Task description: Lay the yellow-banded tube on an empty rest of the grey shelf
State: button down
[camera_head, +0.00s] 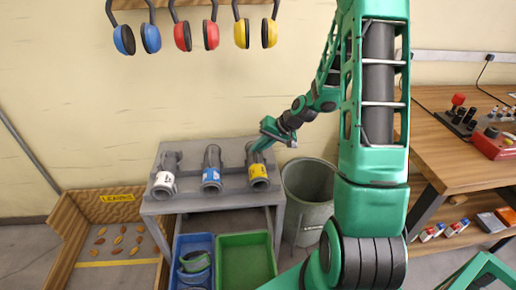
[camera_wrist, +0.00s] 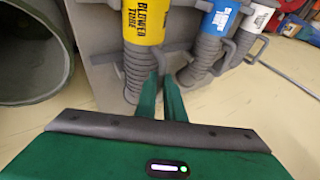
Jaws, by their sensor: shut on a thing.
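The yellow-banded tube (camera_head: 257,171) is a grey ribbed tube with a yellow label at its near end. It is at the right end of the grey shelf (camera_head: 230,203); I cannot tell whether it touches the shelf. My gripper (camera_head: 260,142) is at the tube's far end. In the wrist view my gripper (camera_wrist: 162,88) has its fingers close together, shut on the handle beside the ribbed part of the yellow-banded tube (camera_wrist: 138,68). The fingers hide part of the handle. I cannot make out an empty rest.
A blue-banded tube (camera_head: 211,174) and a white-banded tube (camera_head: 164,182) lie to the left on the shelf. A grey bin (camera_head: 308,190) stands close to the right. Blue (camera_head: 194,245) and green (camera_head: 247,262) crates are below in front. A wooden bench (camera_head: 460,150) is far right.

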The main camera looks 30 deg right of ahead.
jog(key=c, duration=1.8)
grip_release()
jog(key=shift+o, duration=0.2)
jog(key=v, duration=1)
jog(key=shift+d+r, duration=0.15)
jog(key=shift+r, duration=0.15)
jog(key=shift+s, duration=0.15)
jog(key=s+a+r+g+h, duration=0.1)
jog(key=s+r+g+h, duration=0.1)
jog(key=s, duration=1.3)
jog(key=s+a+r+g+h, duration=0.1)
jog(key=s+r+g, duration=0.3)
jog(key=s, duration=1.1)
notch_tip(320, 180, up, 3)
jog(key=shift+s+r+m+h, duration=0.25)
jog(key=shift+m+h, duration=0.15)
jog(key=shift+h, duration=0.2)
